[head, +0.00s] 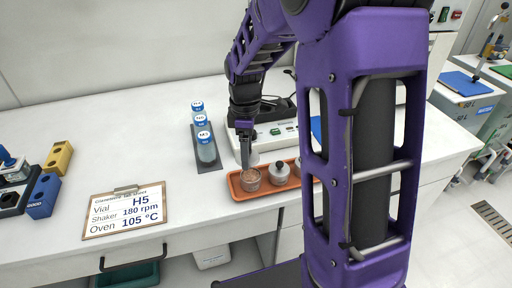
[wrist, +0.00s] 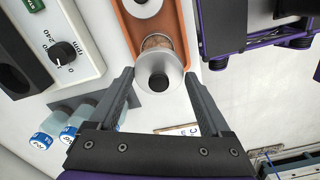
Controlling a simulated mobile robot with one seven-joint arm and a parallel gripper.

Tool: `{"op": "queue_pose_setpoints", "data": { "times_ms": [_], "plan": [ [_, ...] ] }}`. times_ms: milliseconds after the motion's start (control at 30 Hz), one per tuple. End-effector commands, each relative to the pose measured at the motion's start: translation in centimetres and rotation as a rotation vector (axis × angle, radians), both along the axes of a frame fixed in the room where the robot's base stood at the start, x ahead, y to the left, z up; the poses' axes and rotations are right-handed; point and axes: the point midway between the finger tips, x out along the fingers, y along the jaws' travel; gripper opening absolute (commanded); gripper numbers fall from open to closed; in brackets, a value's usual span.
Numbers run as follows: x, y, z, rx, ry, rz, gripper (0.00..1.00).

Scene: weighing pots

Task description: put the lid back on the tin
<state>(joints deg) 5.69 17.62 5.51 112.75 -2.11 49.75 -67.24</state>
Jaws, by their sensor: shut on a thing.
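My gripper (head: 246,150) is shut on a round silvery lid with a black knob. The lid (wrist: 152,66) is between the two fingertips in the wrist view, and it shows as a grey shape under the fingers in the head view. The open tin (head: 250,182), with brown contents, stands at the left end of the orange tray. The lid is above the tin, near its rim; in the wrist view the lid partly covers the tin (wrist: 157,42). I cannot tell whether they touch.
The orange tray (head: 238,192) also holds lidded pots, one close to the right of the tin (head: 279,173). A dark rack of blue-capped vials (head: 206,148) stands behind left. A white device with a dial (wrist: 75,60) is close by. A clipboard (head: 125,210) lies left; bare table lies between.

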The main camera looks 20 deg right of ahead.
Motion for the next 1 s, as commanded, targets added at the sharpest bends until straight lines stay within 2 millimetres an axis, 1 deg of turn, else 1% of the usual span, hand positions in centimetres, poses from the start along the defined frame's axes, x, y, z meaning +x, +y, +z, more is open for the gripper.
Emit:
{"op": "queue_pose_setpoints", "data": {
  "times_ms": [100, 267, 433, 1000],
  "plan": [
    [0.0, 0.6, 0.1, 0.0, 0.0, 0.015, 0.3],
    [0.0, 0.9, 0.0, 0.0, 0.0, 0.023, 0.3],
    [0.0, 0.9, -0.7, 0.0, 0.0, 0.023, 0.3],
    [0.0, 0.9, -5.6, 0.0, -0.001, 0.022, 0.3]
  ]
}}
